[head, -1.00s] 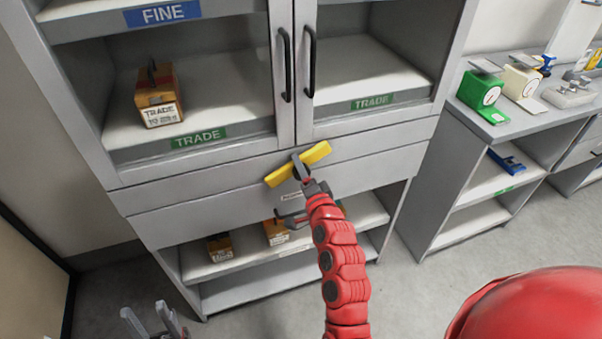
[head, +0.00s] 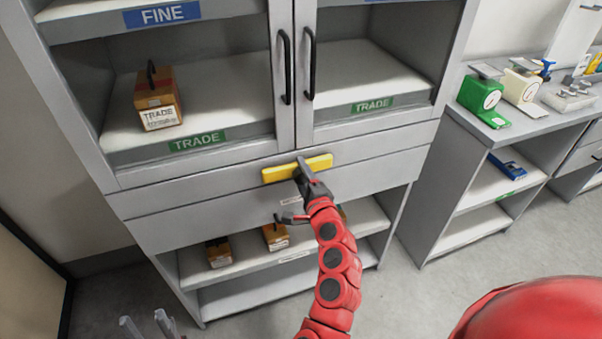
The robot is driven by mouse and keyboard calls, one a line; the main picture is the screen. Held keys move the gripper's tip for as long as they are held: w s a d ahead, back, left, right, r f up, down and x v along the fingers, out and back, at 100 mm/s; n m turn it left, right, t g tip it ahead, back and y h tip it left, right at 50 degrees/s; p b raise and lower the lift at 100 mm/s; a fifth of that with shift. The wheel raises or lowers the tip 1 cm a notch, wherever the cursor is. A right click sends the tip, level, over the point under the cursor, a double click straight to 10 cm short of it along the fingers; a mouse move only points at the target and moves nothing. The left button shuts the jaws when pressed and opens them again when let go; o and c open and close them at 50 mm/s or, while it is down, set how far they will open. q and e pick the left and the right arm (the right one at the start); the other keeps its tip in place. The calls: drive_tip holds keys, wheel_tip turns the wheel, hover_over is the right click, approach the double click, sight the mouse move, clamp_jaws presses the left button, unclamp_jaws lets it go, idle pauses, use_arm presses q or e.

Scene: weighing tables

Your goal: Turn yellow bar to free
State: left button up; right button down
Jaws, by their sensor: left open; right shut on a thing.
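The yellow bar (head: 278,174) sits on the grey cabinet front, just below the two glass doors. It lies almost level, its right end slightly higher than its left. My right gripper (head: 305,168) is shut on the middle of the bar, and its jaw hides part of it. My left gripper (head: 148,326) is low at the bottom left edge, open and empty, away from the cabinet front. Its fingertips only are in view.
The cabinet doors have black handles (head: 287,66). A wooden weight box (head: 158,98) stands on the trade shelf. Smaller boxes (head: 276,237) are on the open shelf below. A side table at right holds a green scale (head: 482,98). Floor shows between cabinet and table.

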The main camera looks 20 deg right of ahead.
drive_tip(key=shift+f, duration=0.25)
drive_tip(key=shift+c, duration=1)
unclamp_jaws()
drive_tip(key=shift+r, duration=0.1)
drive_tip(key=shift+s, duration=0.1)
drive_tip(key=s+p, duration=0.5)
drive_tip(key=s, duration=1.2)
drive_tip(key=shift+d+r, duration=0.35)
